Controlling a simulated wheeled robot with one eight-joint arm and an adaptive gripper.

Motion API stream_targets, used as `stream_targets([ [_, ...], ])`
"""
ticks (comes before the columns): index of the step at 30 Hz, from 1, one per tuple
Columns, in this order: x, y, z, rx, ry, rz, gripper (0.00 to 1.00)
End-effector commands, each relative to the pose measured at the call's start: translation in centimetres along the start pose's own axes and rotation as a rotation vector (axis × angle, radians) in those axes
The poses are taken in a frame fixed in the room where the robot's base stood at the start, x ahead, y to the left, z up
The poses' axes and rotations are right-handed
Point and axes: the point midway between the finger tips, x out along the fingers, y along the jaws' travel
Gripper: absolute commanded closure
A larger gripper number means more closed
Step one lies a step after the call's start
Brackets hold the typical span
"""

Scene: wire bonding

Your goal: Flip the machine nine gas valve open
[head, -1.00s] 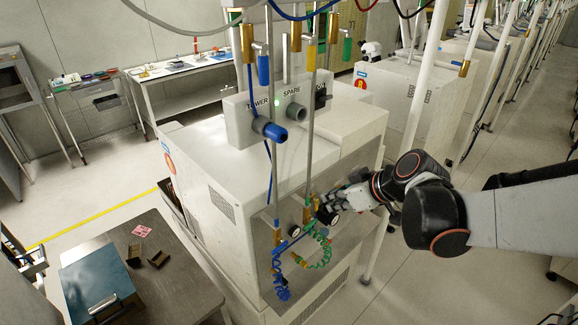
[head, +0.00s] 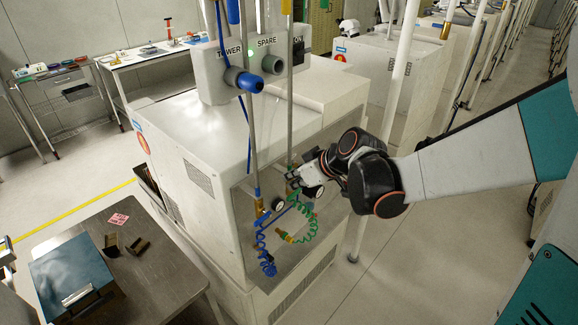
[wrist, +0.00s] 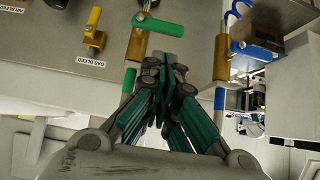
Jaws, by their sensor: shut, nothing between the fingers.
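In the wrist view a green lever handle (wrist: 160,26) sits across a brass valve body (wrist: 137,47) on a grey panel. My gripper (wrist: 160,58) is shut with nothing between its fingers. Its tips are just below the green handle in the picture, close to it; contact cannot be told. In the head view my gripper (head: 293,180) is at the front panel of the white machine (head: 195,135), by the foot of a vertical pipe (head: 290,120). There the fingers hide most of the valve.
A yellow-handled bleed valve (wrist: 93,30) stands left of the green one, and a blue-handled valve (wrist: 258,50) right. A blue coiled hose (head: 264,245) and green coiled hose (head: 303,222) hang below. A grey table (head: 150,265) stands at the front left.

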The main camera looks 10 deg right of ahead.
Motion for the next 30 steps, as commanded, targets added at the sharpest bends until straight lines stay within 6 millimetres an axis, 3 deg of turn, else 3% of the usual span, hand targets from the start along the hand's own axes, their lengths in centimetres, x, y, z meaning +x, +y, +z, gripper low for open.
stream_targets([
  [6,1.30,0.01,1.34,0.000,0.000,0.000,1.00],
  [30,1.52,-0.29,1.62,-0.041,0.000,0.041,1.00],
])
